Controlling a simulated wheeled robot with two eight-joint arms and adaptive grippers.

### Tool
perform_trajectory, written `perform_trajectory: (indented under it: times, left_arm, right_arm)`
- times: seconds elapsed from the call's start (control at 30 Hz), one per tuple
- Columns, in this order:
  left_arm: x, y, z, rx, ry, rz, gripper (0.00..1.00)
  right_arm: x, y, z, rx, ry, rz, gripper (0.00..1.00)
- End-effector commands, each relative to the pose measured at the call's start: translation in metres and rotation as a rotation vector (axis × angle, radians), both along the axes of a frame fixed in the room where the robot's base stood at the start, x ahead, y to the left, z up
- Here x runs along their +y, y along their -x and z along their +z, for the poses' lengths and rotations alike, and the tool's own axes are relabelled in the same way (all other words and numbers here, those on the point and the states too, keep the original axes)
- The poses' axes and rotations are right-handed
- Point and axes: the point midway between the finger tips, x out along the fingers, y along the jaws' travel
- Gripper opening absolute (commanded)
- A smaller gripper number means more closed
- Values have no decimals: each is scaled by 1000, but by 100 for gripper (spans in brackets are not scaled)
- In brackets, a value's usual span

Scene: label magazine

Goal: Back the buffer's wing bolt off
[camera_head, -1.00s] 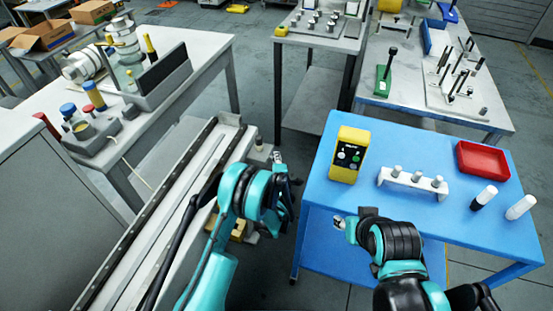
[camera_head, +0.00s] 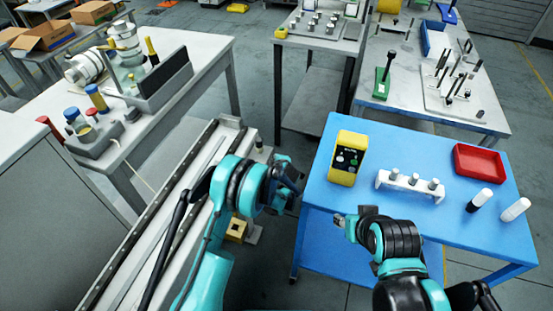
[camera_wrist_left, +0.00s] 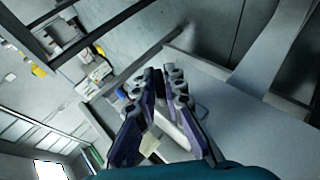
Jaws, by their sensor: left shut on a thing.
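My left gripper (camera_head: 288,170) is beside the far right end of a long pale rail (camera_head: 190,195), over the gap before the blue table. In the left wrist view its dark fingers (camera_wrist_left: 158,88) stand close together. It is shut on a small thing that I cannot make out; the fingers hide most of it. I cannot pick out the buffer or its wing bolt for certain.
The blue table (camera_head: 330,195) carries a yellow box with buttons (camera_head: 347,158), a white rack (camera_head: 410,186), a red tray (camera_head: 482,162) and two cylinders. A small yellow block (camera_head: 237,230) sits below my left arm. A grey bench (camera_head: 150,150) stands left. Floor shows between rail and table.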

Motion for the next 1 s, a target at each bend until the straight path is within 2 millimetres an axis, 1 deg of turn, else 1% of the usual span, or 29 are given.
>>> perform_trajectory:
  times: [0.03, 0.23, 0.6, 0.8, 1.0]
  left_arm:
    - [0, 0, 2, 47, -13, 2, 0]
    - [0, 0, 1, 227, -72, 1, 0]
    - [0, 0, -1, 526, -170, 1, 0]
    - [0, 0, -1, 636, -207, 2, 0]
    - [1, 1, -1, 701, -228, 2, 0]
  right_arm:
    - [0, 0, 4, 0, 0, 0, 40]
    - [0, 0, 10, 0, 0, 0, 40]
    - [0, 0, 12, 0, 0, 0, 40]
    - [0, 0, 11, 0, 0, 0, 40]
    - [0, 0, 10, 0, 0, 0, 40]
